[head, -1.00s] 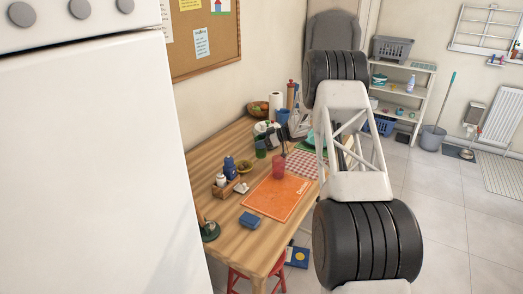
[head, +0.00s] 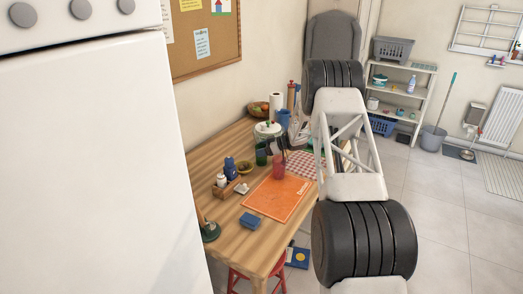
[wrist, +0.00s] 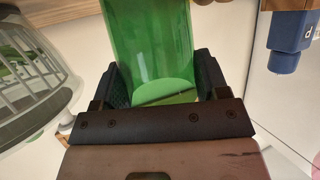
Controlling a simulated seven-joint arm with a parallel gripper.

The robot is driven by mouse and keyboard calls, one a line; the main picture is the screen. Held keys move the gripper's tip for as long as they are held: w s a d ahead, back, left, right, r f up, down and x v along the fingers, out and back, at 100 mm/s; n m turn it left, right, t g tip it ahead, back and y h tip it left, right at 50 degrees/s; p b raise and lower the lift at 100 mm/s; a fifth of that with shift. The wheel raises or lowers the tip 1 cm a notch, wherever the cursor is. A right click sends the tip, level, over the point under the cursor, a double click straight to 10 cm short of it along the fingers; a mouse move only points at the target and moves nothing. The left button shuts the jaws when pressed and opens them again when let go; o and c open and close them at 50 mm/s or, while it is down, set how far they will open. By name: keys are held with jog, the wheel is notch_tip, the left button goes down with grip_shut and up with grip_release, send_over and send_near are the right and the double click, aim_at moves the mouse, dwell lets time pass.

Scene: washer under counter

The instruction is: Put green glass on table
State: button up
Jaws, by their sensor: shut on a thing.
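The green glass (head: 261,155) is at the far part of the wooden table (head: 231,205), between the yellow-green bowl and the red glass. In the wrist view the green see-through glass (wrist: 150,45) stands between the two dark fingers of my gripper (wrist: 162,82). My gripper is shut on it, one finger on each side. In the head view my gripper (head: 274,147) is small and partly hidden by my arm. I cannot tell whether the glass's base touches the table.
A red glass (head: 278,167) stands close by, at the edge of an orange mat (head: 279,198). A white pot (head: 267,130), a blue mug (head: 283,117) and a paper roll (head: 275,104) are behind. A yellow-green bowl (head: 244,167) and blue bottle (head: 230,170) are left.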

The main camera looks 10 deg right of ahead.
jog(key=shift+f, duration=0.15)
jog(key=o, duration=1)
jog(key=shift+s+d+r, duration=0.1)
jog(key=shift+d+r, duration=0.05)
jog(key=shift+r, duration=0.1)
jog(key=v, duration=1.1)
jog(key=shift+d, duration=0.3)
jog(key=shift+s+r, duration=0.1)
